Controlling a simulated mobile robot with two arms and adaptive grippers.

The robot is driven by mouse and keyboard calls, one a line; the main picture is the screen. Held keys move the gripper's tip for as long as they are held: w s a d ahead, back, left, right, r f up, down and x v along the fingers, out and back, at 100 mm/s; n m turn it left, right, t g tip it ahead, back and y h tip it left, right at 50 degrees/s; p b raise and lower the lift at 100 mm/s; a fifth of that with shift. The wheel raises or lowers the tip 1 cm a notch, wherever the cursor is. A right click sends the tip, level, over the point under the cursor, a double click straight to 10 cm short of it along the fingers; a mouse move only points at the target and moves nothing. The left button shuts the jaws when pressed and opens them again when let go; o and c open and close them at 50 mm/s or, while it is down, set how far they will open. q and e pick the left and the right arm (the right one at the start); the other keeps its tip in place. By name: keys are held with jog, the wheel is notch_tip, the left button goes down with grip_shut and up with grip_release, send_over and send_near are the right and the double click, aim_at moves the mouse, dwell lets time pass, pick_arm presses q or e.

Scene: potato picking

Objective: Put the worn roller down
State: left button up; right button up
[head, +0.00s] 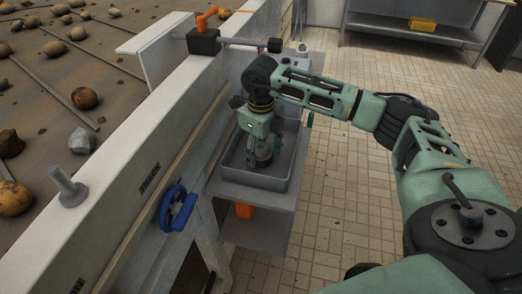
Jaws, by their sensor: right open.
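My right gripper (262,150) points down into a grey tray (225,175) on a stand beside the conveyor. Its jaws are open. A small greyish, roughly cylindrical piece, which looks like the worn roller (264,159), is low in the tray, right at the fingertips. The gripper hides part of it, and I cannot tell whether it touches the fingers. My left gripper is out of view.
The white conveyor side wall (120,165) runs along the left, with a blue handwheel (178,208) on it. Potatoes (85,98) and stones (82,140) lie on the brown belt. An orange item (245,211) sits below the tray. The tiled floor (340,190) to the right is clear.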

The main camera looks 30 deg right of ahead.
jog(key=shift+r, duration=0.3)
notch_tip(320, 180, up, 7)
jog(key=b, duration=0.1)
jog(key=shift+r, duration=0.1)
dwell(0.6)
